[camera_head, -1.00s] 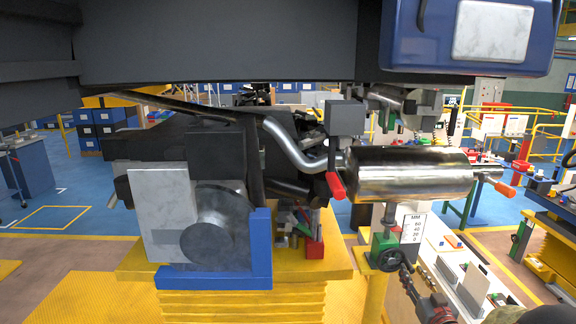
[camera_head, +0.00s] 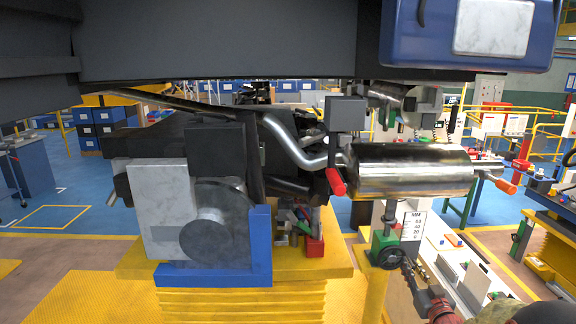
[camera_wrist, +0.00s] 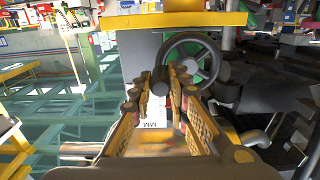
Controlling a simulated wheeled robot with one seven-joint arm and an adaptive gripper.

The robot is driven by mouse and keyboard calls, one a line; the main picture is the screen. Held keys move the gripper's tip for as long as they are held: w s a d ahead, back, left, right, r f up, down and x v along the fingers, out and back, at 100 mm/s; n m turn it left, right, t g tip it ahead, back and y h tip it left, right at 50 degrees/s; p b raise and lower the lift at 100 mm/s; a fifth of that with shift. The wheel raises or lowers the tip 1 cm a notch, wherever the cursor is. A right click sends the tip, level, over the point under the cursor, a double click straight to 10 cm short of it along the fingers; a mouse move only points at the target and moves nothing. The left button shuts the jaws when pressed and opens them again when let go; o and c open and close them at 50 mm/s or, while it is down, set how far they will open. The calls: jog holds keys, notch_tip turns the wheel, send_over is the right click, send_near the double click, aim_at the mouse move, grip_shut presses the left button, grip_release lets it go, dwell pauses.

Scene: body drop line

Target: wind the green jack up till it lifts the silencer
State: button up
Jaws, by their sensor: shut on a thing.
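The green jack (camera_head: 383,243) stands on a yellow post under the silencer, with a dark handwheel (camera_head: 387,256) on its front. My gripper (camera_head: 409,265) is at the right side of this wheel. In the wrist view my gripper (camera_wrist: 161,82) is shut on the dark crank knob (camera_wrist: 160,88) of the handwheel (camera_wrist: 190,42), whose green hub shows behind. The shiny silencer (camera_head: 410,170) hangs level above the jack, joined to a bent pipe (camera_head: 288,140) on its left. The jack's thin post reaches up close beneath it; I cannot tell whether they touch.
A white MM scale (camera_head: 412,226) stands right beside the jack. A red-handled grey hanger (camera_head: 338,182) is at the silencer's left end. A blue bracket (camera_head: 262,245) and yellow lift table (camera_head: 335,262) are to the left. The dark car body (camera_head: 220,40) hangs overhead.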

grip_shut()
jog(key=shift+f, duration=0.1)
jog(key=f+b, duration=0.2)
jog(key=shift+s+a+f, duration=0.1)
jog(key=shift+a+f, duration=0.25)
jog(key=shift+f, duration=0.1)
jog(key=shift+a+f+b, duration=0.85)
jog(key=shift+a+b, duration=0.1)
jog(key=shift+b, duration=0.2)
